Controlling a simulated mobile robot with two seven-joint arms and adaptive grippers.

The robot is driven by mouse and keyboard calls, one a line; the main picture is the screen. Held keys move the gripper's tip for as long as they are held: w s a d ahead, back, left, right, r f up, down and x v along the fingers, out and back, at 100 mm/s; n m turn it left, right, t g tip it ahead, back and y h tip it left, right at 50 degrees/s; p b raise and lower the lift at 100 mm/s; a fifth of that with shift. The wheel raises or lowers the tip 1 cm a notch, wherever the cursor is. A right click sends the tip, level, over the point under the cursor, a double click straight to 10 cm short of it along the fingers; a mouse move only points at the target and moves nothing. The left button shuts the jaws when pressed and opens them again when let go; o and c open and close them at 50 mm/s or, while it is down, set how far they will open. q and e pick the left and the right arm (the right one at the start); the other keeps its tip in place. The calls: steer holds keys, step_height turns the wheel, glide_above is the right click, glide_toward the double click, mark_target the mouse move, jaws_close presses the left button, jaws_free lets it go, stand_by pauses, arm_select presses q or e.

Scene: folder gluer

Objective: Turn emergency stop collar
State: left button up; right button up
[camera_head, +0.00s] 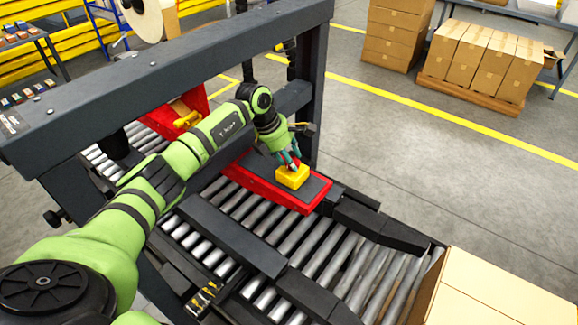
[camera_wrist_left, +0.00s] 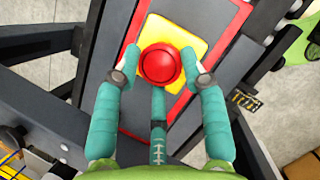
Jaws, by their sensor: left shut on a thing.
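The emergency stop is a yellow box (camera_head: 294,180) on a red-edged dark panel (camera_head: 262,187) above the roller conveyor. In the left wrist view the yellow box (camera_wrist_left: 160,24) carries a round red button (camera_wrist_left: 159,64). My left gripper (camera_head: 291,164) comes down on the box from above. In the left wrist view two teal fingers stand on opposite sides of the red button, with a third finger below it. The gripper is shut on the stop's collar around the button. The fingers hide most of the button in the head view. My right gripper is not in view.
A dark frame beam (camera_head: 180,75) crosses above my left arm, with a post (camera_head: 310,90) just behind the gripper. Conveyor rollers (camera_head: 330,255) lie below the panel.

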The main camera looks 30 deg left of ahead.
arm_select(q)
steer(key=m+b, duration=0.1)
steer(key=b, duration=0.1)
steer(key=m+g+b, duration=0.1)
steer(key=m+b, duration=0.1)
steer(key=m+h+b, duration=0.1)
steer(key=b, duration=0.1)
steer(key=shift+w+f+b, duration=0.2)
steer(key=shift+f+b, duration=0.1)
steer(key=shift+b, duration=0.05)
steer(key=shift+d+r+m+g+b, duration=0.1)
steer(key=shift+m+g+b, duration=0.5)
steer(key=shift+m+b, duration=0.45)
steer(key=shift+m+g, duration=0.3)
steer(key=shift+m, duration=0.45)
